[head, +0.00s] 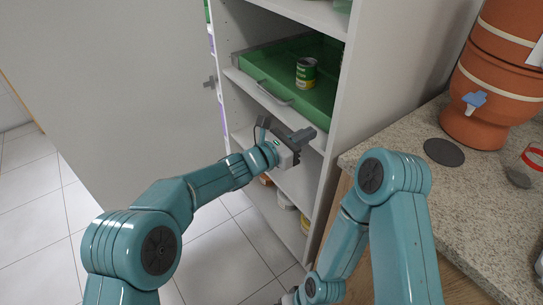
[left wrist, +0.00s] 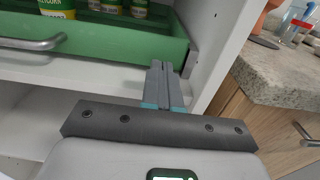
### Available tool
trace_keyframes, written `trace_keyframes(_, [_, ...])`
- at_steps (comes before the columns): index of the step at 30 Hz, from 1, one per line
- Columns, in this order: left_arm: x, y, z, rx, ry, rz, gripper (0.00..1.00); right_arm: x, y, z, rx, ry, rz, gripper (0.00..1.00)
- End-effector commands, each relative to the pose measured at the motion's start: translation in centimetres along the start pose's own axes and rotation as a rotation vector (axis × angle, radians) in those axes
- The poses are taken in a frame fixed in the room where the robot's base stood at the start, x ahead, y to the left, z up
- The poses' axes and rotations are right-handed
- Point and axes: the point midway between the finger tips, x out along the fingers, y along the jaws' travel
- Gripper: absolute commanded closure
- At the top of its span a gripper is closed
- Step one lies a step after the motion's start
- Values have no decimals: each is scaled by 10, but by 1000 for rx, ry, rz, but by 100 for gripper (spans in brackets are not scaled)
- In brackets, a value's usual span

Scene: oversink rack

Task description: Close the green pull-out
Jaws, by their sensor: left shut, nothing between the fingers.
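The green pull-out (head: 262,64) is a shallow tray on a white shelf inside the tall cabinet. Its front panel, with a grey bar handle (head: 274,93), sits close to the shelf's front edge. In the left wrist view the green front (left wrist: 110,45) and handle (left wrist: 32,43) fill the upper left. My left gripper (head: 304,134) is shut and empty, in front of the cabinet, below the tray's front right corner. In the left wrist view its fingers (left wrist: 160,70) appear just below that corner, near the right side wall. My right gripper's fingers are not visible.
A green-and-yellow can (head: 306,72) stands in the tray; more cans show behind it in the wrist view. The cabinet door (head: 110,80) stands open at left. Right is a granite counter (head: 400,160) with a terracotta dispenser (head: 485,85). Cans stand on lower shelves.

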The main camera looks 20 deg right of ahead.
Motion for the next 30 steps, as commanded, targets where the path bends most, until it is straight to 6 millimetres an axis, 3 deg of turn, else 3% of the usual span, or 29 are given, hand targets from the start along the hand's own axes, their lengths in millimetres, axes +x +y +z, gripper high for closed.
trace_keyframes(12, [-74,5,-1,-1,2,2,100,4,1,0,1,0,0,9])
trace_keyframes(16, [-89,5,-1,0,3,1,100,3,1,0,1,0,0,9])
trace_keyframes(23, [-97,3,-3,1,9,-1,100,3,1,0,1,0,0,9])
trace_keyframes(26, [-105,-1,-26,21,78,-15,100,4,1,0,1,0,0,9])
trace_keyframes(29, [-127,-12,-80,79,241,-62,100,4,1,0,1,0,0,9])
trace_keyframes(30, [-142,-18,-107,113,326,-92,100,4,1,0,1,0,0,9])
